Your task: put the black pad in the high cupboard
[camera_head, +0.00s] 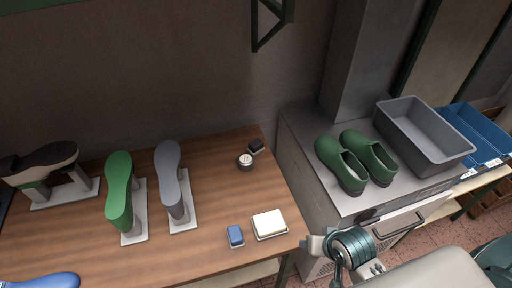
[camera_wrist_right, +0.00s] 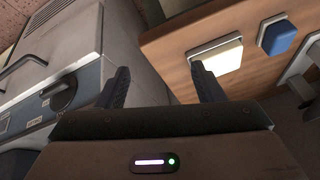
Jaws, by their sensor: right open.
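The black pad (camera_head: 255,146) is a small dark block near the back right edge of the wooden table, just behind a small round tin (camera_head: 245,161). It does not show in the right wrist view. My right gripper (camera_wrist_right: 160,88) is open, with nothing between its fingers; in its view the table edge lies at right and a grey cabinet at left. In the head view my right arm reaches in at the lower right, beside the table's front right corner. My left gripper is not in view. I cannot make out a high cupboard in either view.
A white block (camera_head: 269,224) and a blue block (camera_head: 235,236) lie near the table's right edge. Green and grey shoe lasts stand at left. Green clogs (camera_head: 355,160) and a grey bin (camera_head: 424,135) sit on the cabinet. A dark green bracket (camera_head: 272,22) is on the wall.

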